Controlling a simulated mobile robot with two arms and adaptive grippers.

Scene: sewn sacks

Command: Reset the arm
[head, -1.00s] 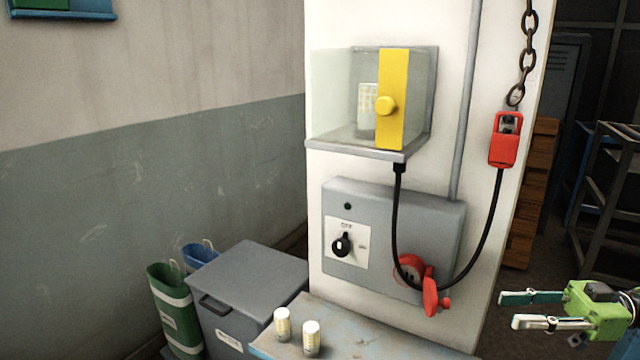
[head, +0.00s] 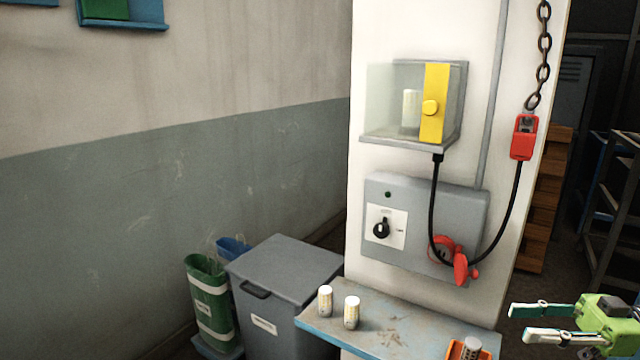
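My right gripper (head: 538,322) is at the lower right of the head view, to the right of the small blue table (head: 400,317). Its two fingers point left and stand apart with nothing between them. It is clear of the pillar and the table. My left gripper does not show in this view.
A clear box with a yellow strip (head: 434,103) and a grey switch panel (head: 415,195) are on the white pillar. A red connector (head: 523,137) hangs from a chain. Two pale cylinders (head: 325,301) stand on the table. A grey bin (head: 283,272) is left of it.

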